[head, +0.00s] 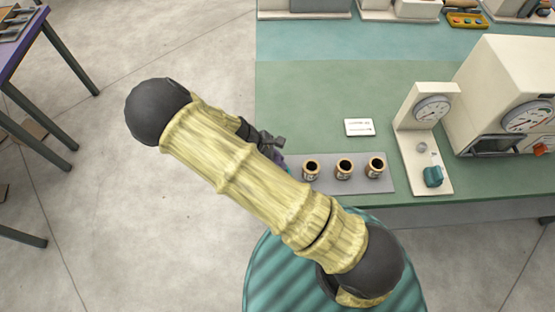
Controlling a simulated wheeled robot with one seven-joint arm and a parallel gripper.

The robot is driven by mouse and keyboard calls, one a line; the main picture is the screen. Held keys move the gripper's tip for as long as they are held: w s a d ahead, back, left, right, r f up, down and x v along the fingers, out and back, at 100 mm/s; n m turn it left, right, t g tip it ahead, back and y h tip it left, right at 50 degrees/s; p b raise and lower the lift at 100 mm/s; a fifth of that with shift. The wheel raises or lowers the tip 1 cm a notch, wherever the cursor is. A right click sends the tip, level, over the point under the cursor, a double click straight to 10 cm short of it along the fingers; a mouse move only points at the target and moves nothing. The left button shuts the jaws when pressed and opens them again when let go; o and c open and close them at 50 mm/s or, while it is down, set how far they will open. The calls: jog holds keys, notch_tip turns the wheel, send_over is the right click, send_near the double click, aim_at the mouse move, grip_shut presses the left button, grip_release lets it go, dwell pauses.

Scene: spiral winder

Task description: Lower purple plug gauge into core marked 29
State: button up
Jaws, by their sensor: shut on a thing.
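Three brown cores with dark open tops stand in a row on a grey plate (386,183) near the bench's front edge: a left core (311,175), a middle core (344,174) and a right core (376,173). Their small labels are too small to read, so I cannot tell which is marked 29. My gripper (272,145) is left of the cores, largely hidden behind my yellow arm. The gauge's lower end is hidden.
A white card (359,127) lies behind the cores on the green bench (310,95). A cream dial stand (427,145) with a teal part (433,177) is to their right, beside a larger cream machine (510,90). A purple-edged table (22,38) stands far left.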

jog(key=o, duration=1.1)
jog(key=shift+c, duration=0.2)
jog(key=shift+a+r, duration=0.4)
jog(key=shift+r, duration=0.05)
jog(key=b+v, duration=0.3)
jog(key=v, duration=1.3)
jog(key=shift+r+b, duration=0.2)
jog(key=shift+b, duration=0.1)
jog(key=shift+d, duration=0.15)
